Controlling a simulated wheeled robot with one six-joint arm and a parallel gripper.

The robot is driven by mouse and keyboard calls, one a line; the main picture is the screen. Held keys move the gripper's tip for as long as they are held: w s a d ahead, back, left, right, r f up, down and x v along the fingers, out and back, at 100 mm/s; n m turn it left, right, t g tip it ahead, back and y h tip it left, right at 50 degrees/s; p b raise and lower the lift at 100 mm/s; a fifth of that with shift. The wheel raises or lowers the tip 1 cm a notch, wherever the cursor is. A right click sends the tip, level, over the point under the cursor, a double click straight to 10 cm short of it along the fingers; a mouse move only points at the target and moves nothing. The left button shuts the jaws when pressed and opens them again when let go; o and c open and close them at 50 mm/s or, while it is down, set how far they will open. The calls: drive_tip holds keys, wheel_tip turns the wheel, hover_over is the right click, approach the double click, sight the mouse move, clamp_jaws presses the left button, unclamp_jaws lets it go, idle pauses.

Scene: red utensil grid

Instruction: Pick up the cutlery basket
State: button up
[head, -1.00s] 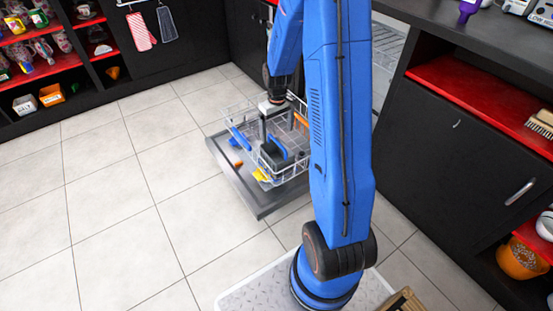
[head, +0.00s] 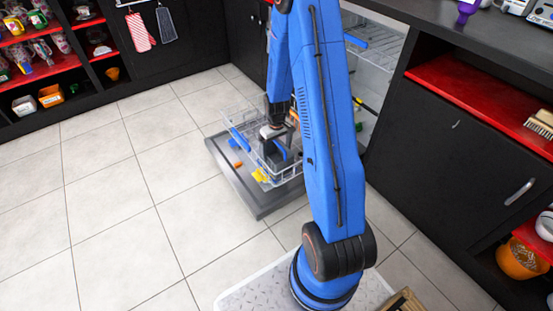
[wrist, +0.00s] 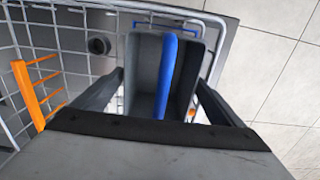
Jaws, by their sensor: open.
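The cutlery basket (wrist: 147,75) is a dark grey box with a blue handle bar (wrist: 168,75) across its middle. It sits in the front corner of the white wire dish rack. In the wrist view my open gripper (wrist: 160,92) has one finger on each side of the basket, with small gaps visible. In the head view my gripper (head: 277,140) is low over the rack and hides much of the basket.
The wire rack (head: 238,115) rests on the open dishwasher door (head: 262,208). Orange tines (wrist: 38,90) stand left of the basket in the wrist view. Yellow (head: 260,176) and orange (head: 238,164) pieces lie near the rack's front. Tiled floor (head: 130,190) is clear to the left.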

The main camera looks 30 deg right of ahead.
drive_tip(key=shift+f, duration=0.6)
drive_tip(key=c, duration=0.9)
